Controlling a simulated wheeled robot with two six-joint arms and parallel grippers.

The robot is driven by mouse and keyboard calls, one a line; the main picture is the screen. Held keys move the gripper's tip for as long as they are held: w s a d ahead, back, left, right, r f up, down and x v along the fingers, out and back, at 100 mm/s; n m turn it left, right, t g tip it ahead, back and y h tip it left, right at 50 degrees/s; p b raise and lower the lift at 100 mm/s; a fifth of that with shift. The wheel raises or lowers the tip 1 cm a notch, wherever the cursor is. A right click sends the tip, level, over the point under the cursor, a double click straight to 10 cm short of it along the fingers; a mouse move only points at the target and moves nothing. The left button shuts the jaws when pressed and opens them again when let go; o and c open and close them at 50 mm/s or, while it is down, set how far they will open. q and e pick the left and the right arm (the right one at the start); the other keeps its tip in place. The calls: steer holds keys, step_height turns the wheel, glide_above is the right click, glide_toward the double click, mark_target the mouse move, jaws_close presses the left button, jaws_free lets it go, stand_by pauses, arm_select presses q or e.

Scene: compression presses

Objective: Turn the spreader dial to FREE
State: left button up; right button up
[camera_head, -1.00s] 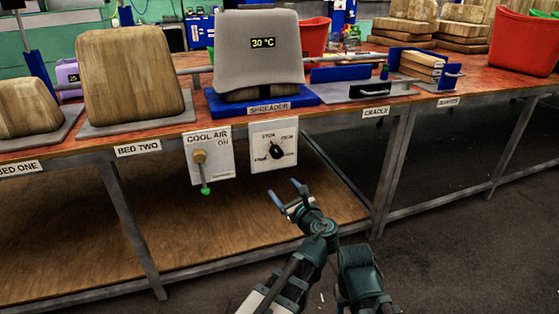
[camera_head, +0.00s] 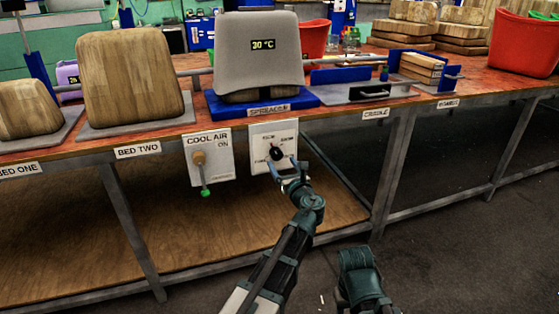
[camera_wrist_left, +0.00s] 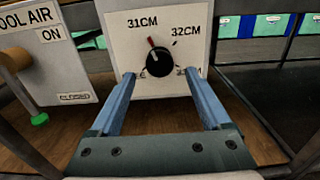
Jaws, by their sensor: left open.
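The spreader dial is a round black knob (camera_head: 277,154) on a white panel (camera_head: 259,136) hung from the table's front edge, below the SPREADER label (camera_head: 269,109). In the left wrist view the knob (camera_wrist_left: 159,62) has a red pointer tilted up and left, towards the 31CM mark; 32CM is at upper right. The lower marks are hidden behind my fingers. My left gripper (camera_head: 287,165) is open just in front of the knob. In the left wrist view its blue fingers (camera_wrist_left: 160,77) reach either side of the knob's lower half, with gaps visible.
A COOL AIR panel (camera_head: 208,158) with a lever and green-tipped handle hangs just left of the dial panel. The grey padded press (camera_head: 260,60) showing 30 °C stands above. A table leg (camera_head: 393,170) is to the right. Open floor lies in front.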

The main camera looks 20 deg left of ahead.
mark_target(278, 157)
arm_select(q)
steer(key=shift+x, duration=1.7)
steer(key=shift+c, duration=0.2)
jaws_close()
